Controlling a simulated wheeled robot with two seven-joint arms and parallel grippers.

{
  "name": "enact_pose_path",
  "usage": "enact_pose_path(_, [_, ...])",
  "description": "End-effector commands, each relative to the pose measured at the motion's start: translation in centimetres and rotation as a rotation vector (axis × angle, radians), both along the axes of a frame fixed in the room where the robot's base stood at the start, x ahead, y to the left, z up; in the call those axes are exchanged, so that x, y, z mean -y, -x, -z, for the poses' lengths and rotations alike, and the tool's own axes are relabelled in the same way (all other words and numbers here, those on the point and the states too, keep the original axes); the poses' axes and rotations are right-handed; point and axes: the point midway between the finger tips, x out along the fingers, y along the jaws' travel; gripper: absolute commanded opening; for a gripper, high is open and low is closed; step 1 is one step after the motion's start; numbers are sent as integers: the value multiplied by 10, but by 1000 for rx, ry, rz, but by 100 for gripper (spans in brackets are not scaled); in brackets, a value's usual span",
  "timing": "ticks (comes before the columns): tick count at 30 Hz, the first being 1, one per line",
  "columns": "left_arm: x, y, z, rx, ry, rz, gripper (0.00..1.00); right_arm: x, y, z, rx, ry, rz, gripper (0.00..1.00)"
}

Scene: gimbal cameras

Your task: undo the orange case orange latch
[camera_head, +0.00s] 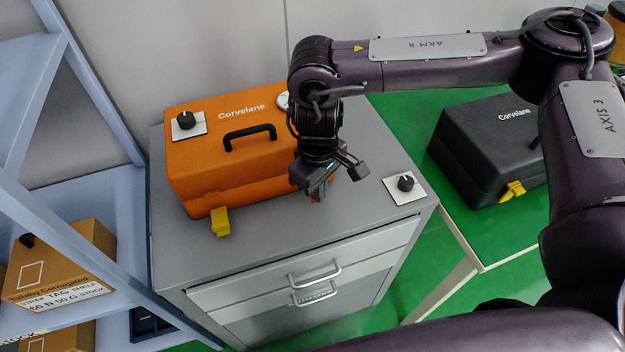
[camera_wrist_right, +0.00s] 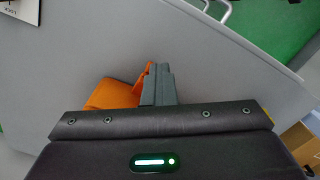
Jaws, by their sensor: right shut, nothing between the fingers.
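The orange case (camera_head: 225,150), with a black handle (camera_head: 250,137) on its lid, sits closed on a grey drawer cabinet. A yellow latch (camera_head: 220,221) hangs at its front left. My right gripper (camera_head: 317,188) is at the case's front right corner, shut and empty. Its arm hides that corner. A small part of the orange latch (camera_head: 317,197) shows by the fingertips. In the right wrist view, the orange latch (camera_wrist_right: 149,74) stands beside the shut fingers (camera_wrist_right: 160,84), very close to them; I cannot tell if they touch, or whether the latch is undone.
Dial plates sit on the case lid (camera_head: 187,124) and on the cabinet top (camera_head: 405,186) right of my gripper. The cabinet top (camera_head: 290,240) is clear in front. A dark case (camera_head: 485,145) with a yellow latch stands right. A blue shelf (camera_head: 115,210) with boxes stands left.

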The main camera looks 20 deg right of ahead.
Motion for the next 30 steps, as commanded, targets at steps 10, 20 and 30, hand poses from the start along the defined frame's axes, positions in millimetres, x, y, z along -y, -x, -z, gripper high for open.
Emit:
enact_pose_path(10, [0,2,-28,-2,0,0,54,-2,-19,-33,60,-17,22,0])
enact_pose_path(20, [0,1,-52,1,0,0,54,-2,-15,-58,50,-14,18,0])
enact_pose_path(30, [0,1,-71,0,0,0,54,-2,-15,-81,52,-14,18,0])
